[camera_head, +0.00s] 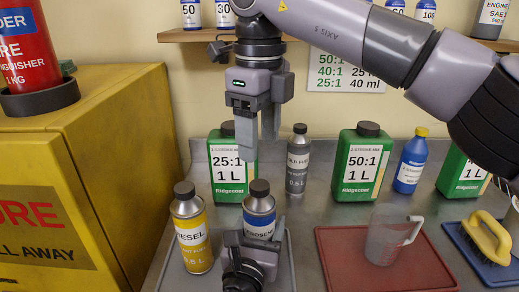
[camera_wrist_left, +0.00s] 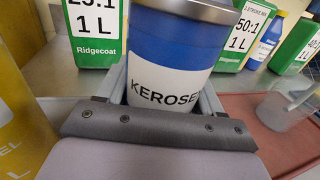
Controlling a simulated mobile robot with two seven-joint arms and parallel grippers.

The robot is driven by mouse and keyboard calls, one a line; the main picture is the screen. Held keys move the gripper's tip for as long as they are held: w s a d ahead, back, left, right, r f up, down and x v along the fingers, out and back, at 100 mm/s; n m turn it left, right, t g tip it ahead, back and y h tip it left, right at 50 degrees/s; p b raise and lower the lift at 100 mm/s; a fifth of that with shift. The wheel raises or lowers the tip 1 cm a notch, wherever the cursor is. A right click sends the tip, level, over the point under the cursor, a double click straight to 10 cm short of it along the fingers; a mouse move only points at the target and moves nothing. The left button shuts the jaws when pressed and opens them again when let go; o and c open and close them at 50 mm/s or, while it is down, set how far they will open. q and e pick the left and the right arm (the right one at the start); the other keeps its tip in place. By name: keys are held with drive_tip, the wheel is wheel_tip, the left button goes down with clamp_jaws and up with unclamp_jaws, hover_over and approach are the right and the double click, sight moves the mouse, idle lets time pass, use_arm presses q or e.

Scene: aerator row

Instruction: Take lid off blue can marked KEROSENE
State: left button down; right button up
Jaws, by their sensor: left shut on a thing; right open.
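The blue can marked KEROSENE (camera_head: 259,214) stands upright on a grey tray, its dark lid (camera_head: 259,187) on top. My left gripper (camera_head: 253,242) is shut on the can's body from the front, low down. In the left wrist view the blue and white can (camera_wrist_left: 178,65) sits between the two fingers, its lid out of frame. My right gripper (camera_head: 257,148) is open and empty, pointing down above the lid and apart from it. It partly covers the green 25:1 bottle behind.
A yellow DIESEL can (camera_head: 192,232) stands close left of the blue can. Behind stand a green 25:1 bottle (camera_head: 226,172), a grey bottle (camera_head: 297,165) and a green 50:1 bottle (camera_head: 359,165). A clear jug (camera_head: 385,240) stands on a red mat (camera_head: 335,262). A yellow cabinet (camera_head: 110,130) bounds the left.

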sight(259, 184)
drive_tip(key=m, duration=0.4)
drive_tip(key=shift+m, duration=0.3)
drive_tip(key=m, duration=1)
drive_tip(key=shift+m, duration=0.4)
drive_tip(key=m, duration=0.4)
drive_tip(key=shift+m, duration=0.3)
drive_tip(key=m, duration=0.9)
drive_tip(key=shift+m, duration=0.3)
drive_tip(key=shift+f, duration=4.05)
